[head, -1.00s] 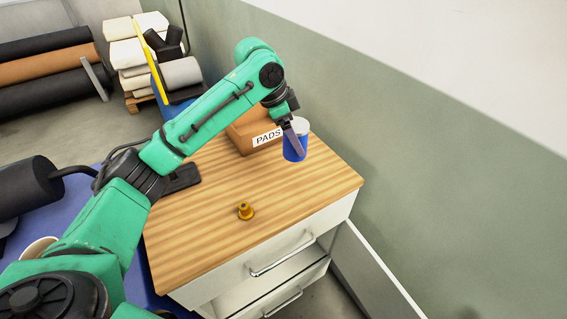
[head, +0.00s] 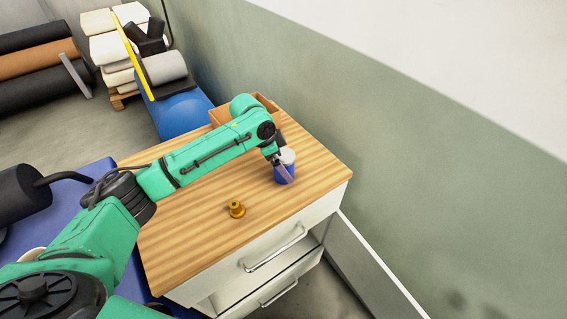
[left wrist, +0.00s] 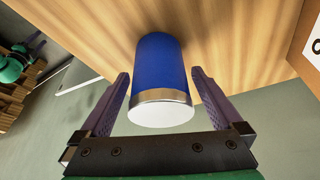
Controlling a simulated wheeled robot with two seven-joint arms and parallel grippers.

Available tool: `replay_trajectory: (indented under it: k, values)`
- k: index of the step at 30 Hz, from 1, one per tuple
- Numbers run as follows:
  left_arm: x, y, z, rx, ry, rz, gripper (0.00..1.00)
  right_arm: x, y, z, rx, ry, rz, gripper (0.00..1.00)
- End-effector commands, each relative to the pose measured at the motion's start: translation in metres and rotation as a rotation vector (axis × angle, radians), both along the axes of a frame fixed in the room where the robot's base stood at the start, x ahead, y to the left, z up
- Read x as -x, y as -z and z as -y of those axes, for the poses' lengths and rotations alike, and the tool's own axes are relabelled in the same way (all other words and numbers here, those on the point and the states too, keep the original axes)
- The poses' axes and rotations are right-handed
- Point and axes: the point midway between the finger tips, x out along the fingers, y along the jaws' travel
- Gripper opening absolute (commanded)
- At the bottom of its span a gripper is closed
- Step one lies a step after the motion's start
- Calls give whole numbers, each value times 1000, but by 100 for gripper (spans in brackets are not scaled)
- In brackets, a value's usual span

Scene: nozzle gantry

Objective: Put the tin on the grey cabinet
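The blue tin (head: 284,174) with a pale lid stands upright on the wooden top (head: 290,215) of the light grey cabinet (head: 245,266), towards its back right. My left gripper (head: 283,165) is at the tin. In the left wrist view the tin (left wrist: 160,70) is between the two fingers of my left gripper (left wrist: 160,78). The fingers are spread, with a gap showing on each side of the tin. The tin's base meets the wood there. My right gripper is not in view.
A brass-coloured fitting (head: 236,208) stands on the wooden top, in front of my left arm. A brown carton (head: 262,104) is at the back, partly behind the arm. Two drawers are at the front, the lower one pulled out. A green wall runs along the right.

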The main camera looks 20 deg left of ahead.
Motion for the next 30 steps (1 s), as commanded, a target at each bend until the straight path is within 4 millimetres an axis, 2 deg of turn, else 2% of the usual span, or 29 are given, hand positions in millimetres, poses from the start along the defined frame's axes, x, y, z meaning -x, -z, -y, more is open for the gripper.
replay_trajectory:
  k: [4, 7, 15, 19, 23, 30]
  values:
    - [0, -3, -1, 0, 0, 1, 100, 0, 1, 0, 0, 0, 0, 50]
    - [2, -15, -6, 0, -1, 3, 100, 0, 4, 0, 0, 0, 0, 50]
    - [14, -80, -30, 0, -1, 6, 100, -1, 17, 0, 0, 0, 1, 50]
    - [19, -103, -38, 0, -2, 2, 100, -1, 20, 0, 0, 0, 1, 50]
    - [21, -112, -41, 0, -1, 0, 100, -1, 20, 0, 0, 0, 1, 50]
    - [21, -113, -41, 0, -1, 0, 100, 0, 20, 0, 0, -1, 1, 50]
